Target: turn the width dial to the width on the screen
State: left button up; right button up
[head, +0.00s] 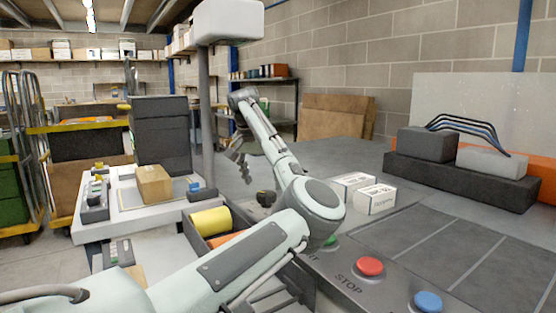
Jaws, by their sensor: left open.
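A small black knob (266,198), which looks like the width dial, stands on the grey machine top, left of two white boxes. Its pointer and scale are too small to read. My left gripper (239,163) hangs above and to the left of the knob, apart from it. It is open with nothing between its fingers. A small bluish panel (193,184) by the post may be the screen, but I cannot read a width on it. My right gripper is not in view.
White boxes (373,198) lie right of the knob. A red STOP button (369,267) and a blue button (428,302) are at the front. A grey post (205,120) and a cardboard box (154,184) stand left. A bin holds a yellow roll (210,221).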

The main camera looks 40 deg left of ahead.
pick_arm(q)
jog(key=v, duration=0.3)
notch_tip(320, 180, up, 3)
jog(key=n+g+y, duration=0.1)
jog(key=n+g, duration=0.1)
jog(key=n, duration=0.6)
send_over(272, 195)
jog(key=w, duration=0.1)
jog(key=shift+w+d+f, duration=0.15)
jog(key=shift+w+d, duration=0.05)
jog(key=shift+d, duration=0.25)
